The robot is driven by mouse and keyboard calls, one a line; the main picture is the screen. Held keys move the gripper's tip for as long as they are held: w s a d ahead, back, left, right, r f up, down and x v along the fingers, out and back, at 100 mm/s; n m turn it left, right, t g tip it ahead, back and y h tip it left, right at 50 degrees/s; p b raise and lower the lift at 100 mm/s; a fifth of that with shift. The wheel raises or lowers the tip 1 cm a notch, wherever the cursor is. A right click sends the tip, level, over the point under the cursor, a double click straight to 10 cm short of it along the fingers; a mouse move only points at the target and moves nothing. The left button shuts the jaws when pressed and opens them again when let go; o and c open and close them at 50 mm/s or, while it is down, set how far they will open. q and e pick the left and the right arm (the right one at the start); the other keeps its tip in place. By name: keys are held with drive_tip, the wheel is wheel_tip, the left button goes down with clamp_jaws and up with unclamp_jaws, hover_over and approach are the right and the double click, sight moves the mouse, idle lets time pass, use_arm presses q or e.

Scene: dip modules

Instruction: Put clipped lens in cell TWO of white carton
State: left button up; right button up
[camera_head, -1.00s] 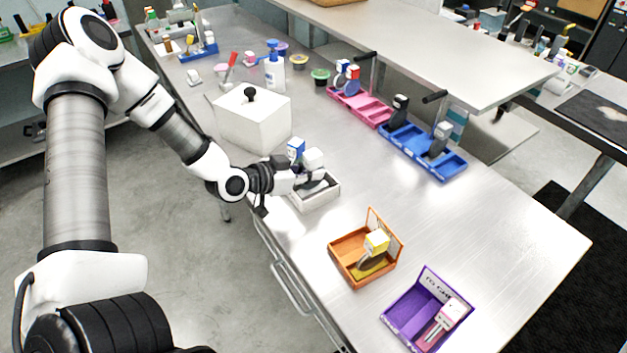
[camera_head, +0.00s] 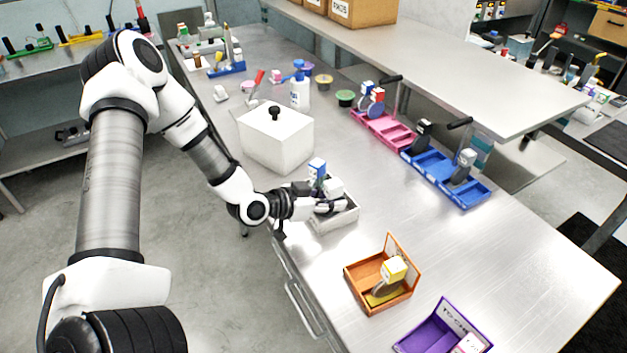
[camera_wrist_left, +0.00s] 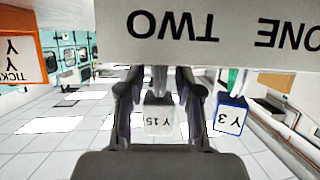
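The white carton (camera_head: 336,224) stands near the table's front edge. In the left wrist view its wall (camera_wrist_left: 215,40) shows labels TWO and ONE upside down. The clipped lens, with a white block (camera_head: 333,187) on top, stands at the carton; this block reads Y 15 (camera_wrist_left: 159,121) in the left wrist view, in line with label TWO. Its lower part is hidden by the wall. My left gripper (camera_head: 325,206) has a finger on each side of it, with gaps showing (camera_wrist_left: 160,82); the fingertips are partly hidden. A blue-and-white block marked Y 3 (camera_head: 317,168) stands beside it, towards ONE.
A white lidded box (camera_head: 276,141) stands just behind the carton. An orange tray (camera_head: 366,273) and a purple tray (camera_head: 425,333) lie nearer. Pink (camera_head: 398,135) and blue (camera_head: 440,182) racks lie to the right, near the raised shelf (camera_head: 430,60). The table between is clear.

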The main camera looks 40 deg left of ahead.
sight(327, 197)
use_arm(q)
drive_tip(key=p+v, duration=0.1)
drive_tip(key=v, duration=0.2)
drive_tip(key=p+v, duration=0.2)
drive_tip(key=shift+s+a+r+p, duration=0.2)
drive_tip(key=shift+r+p, duration=0.1)
drive_tip(key=shift+r, duration=0.2)
drive_tip(key=p+v, duration=0.3)
drive_tip(key=p, duration=0.1)
drive_tip(key=p+v, duration=0.2)
drive_tip(key=p, duration=0.1)
drive_tip(key=shift+s+a+f, duration=0.1)
drive_tip(key=shift+s+f, duration=0.15)
drive_tip(key=shift+s, duration=0.15)
